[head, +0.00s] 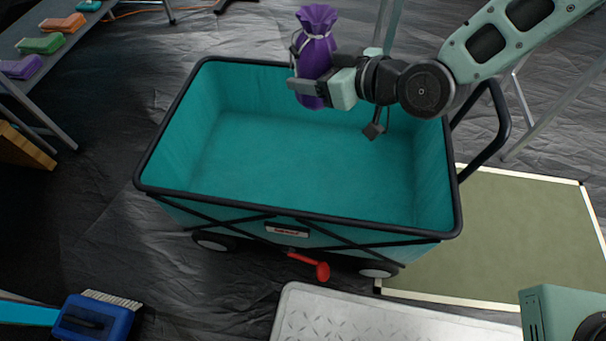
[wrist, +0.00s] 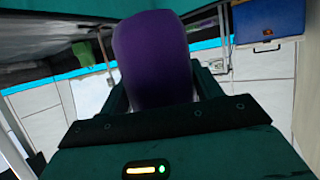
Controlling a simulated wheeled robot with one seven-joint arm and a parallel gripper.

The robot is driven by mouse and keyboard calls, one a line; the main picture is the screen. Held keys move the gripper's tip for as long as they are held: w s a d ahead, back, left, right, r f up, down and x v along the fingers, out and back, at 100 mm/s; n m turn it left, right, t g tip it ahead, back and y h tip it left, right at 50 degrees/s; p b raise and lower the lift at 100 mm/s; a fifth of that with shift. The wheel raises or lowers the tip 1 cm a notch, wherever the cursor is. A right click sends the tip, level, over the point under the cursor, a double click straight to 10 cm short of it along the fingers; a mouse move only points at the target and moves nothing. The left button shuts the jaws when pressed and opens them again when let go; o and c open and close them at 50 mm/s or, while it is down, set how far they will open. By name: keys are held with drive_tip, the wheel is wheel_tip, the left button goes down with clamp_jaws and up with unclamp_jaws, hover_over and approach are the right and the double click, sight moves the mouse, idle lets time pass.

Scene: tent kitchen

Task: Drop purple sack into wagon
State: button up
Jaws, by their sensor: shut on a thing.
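The purple sack (head: 316,50) has a gathered top tied with a pale cord. It is upright in my gripper (head: 310,86), which is shut on its lower part. In the head view the sack overlaps the far rim of the wagon. The sack also fills the middle of the wrist view (wrist: 153,60), between the fingers. The wagon (head: 290,165) is a teal fabric tub with a black rim, a black handle at right and small wheels. The part of its inside that shows is empty. The sack's exact height above the wagon is hard to tell.
A grey table (head: 70,42) at upper left holds several coloured packs. A green mat (head: 500,235) lies right of the wagon. A white textured panel (head: 390,318) is in front. A blue brush (head: 97,315) is at lower left. Metal legs stand behind my arm.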

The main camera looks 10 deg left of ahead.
drive_tip(key=o, duration=1.2)
drive_tip(key=p+v, duration=1.7)
drive_tip(key=p, duration=0.3)
drive_tip(key=shift+s+d+r, duration=0.1)
drive_tip(key=shift+r, duration=0.1)
drive_tip(key=shift+d, duration=0.1)
